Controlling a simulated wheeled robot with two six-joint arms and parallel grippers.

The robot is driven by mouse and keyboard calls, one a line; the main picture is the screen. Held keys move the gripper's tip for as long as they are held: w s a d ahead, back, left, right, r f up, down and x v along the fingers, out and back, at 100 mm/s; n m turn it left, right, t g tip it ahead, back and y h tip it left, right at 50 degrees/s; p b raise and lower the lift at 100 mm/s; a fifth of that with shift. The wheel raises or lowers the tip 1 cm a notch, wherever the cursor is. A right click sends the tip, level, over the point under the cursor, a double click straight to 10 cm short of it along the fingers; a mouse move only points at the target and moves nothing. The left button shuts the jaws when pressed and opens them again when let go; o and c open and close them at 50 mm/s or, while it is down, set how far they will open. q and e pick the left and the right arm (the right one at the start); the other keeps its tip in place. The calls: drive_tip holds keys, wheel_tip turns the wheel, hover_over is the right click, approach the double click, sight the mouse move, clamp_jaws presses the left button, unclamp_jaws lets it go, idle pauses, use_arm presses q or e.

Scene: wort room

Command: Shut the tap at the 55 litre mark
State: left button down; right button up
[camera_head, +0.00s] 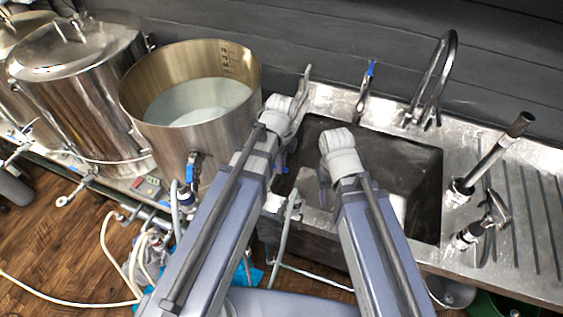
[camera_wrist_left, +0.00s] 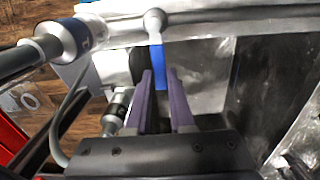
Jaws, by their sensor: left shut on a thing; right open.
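The open steel kettle (camera_head: 165,125) stands left of the sink with cloudy pale liquid (camera_head: 200,100) in it. Dark volume marks (camera_head: 230,58) run down its inner wall towards the liquid's far edge; their numbers are too small to read. A valve with a blue handle (camera_head: 190,170) is on the kettle's front. In the left wrist view my left gripper (camera_wrist_left: 160,76) is shut on a blue tap lever (camera_wrist_left: 157,62) hanging from a pale round fitting (camera_wrist_left: 155,19). In the head view my left arm largely hides this grip.
A dark sink basin (camera_head: 425,165) lies right of the kettle, with a blue-topped tap (camera_head: 368,75) and a curved faucet (camera_head: 440,75) behind. Lidded steel vessels (camera_head: 75,95) stand left. Pale hoses (camera_head: 105,245) and pipes run below the kettle, above the wood floor.

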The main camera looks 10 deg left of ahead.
use_arm(q)
drive_tip(key=c, duration=0.8)
unclamp_jaws()
drive_tip(key=shift+r, duration=0.1)
use_arm(e)
drive_tip(key=shift+r, duration=0.1)
use_arm(q)
wheel_tip(320, 180, up, 8)
drive_tip(key=p, duration=0.7)
drive_tip(key=shift+f+p, duration=0.2)
drive_tip(key=shift+p, duration=0.2)
use_arm(e)
wheel_tip(320, 180, up, 8)
drive_tip(key=shift+f, duration=0.2)
